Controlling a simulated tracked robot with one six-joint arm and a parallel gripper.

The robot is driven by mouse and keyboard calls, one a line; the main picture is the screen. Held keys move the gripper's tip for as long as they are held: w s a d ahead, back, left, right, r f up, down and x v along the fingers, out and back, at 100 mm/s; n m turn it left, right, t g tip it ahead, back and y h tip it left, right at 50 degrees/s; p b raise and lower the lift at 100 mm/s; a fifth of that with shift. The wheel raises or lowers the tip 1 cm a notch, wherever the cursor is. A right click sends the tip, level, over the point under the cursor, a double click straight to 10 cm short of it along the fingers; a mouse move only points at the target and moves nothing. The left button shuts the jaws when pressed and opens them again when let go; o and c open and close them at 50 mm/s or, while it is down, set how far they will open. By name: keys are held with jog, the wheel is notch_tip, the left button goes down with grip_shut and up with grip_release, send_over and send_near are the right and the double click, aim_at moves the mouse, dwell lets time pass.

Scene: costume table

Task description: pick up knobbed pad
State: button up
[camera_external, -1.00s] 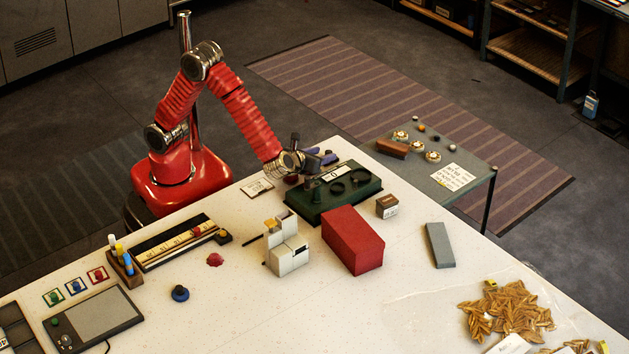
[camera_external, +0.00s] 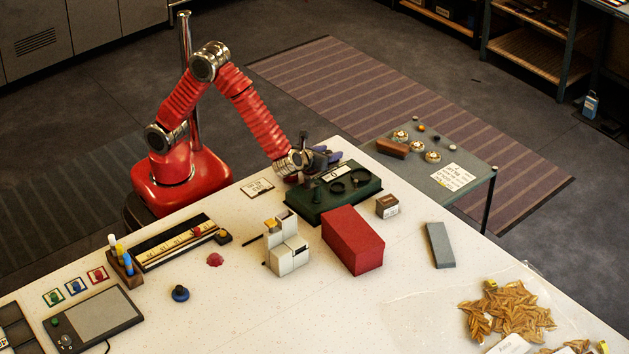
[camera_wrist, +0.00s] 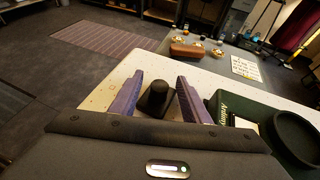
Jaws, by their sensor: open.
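A small black thing with a rounded knob, which looks like the knobbed pad (camera_wrist: 156,97), stands near the table's edge in the wrist view. It shows between the two purple fingers of my gripper (camera_wrist: 160,82), with a gap on each side. Its lower part is hard to make out. In the external view my gripper (camera_external: 325,156) is low at the table's far edge, behind the green tray. It is open. The black thing cannot be made out there, as the gripper hides that spot.
The dark green tray (camera_external: 325,205) with round wells is close by my gripper; it also shows in the wrist view (camera_wrist: 243,107). A red block (camera_external: 353,240) and a white block model (camera_external: 288,253) stand nearer. A side table (camera_external: 482,172) stands beyond the edge.

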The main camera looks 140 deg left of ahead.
aim_at(329, 151)
jog(key=shift+c, duration=0.5)
grip_shut()
notch_tip(329, 151, up, 10)
jog(key=shift+r, duration=0.1)
dwell(0.7)
dwell(0.4)
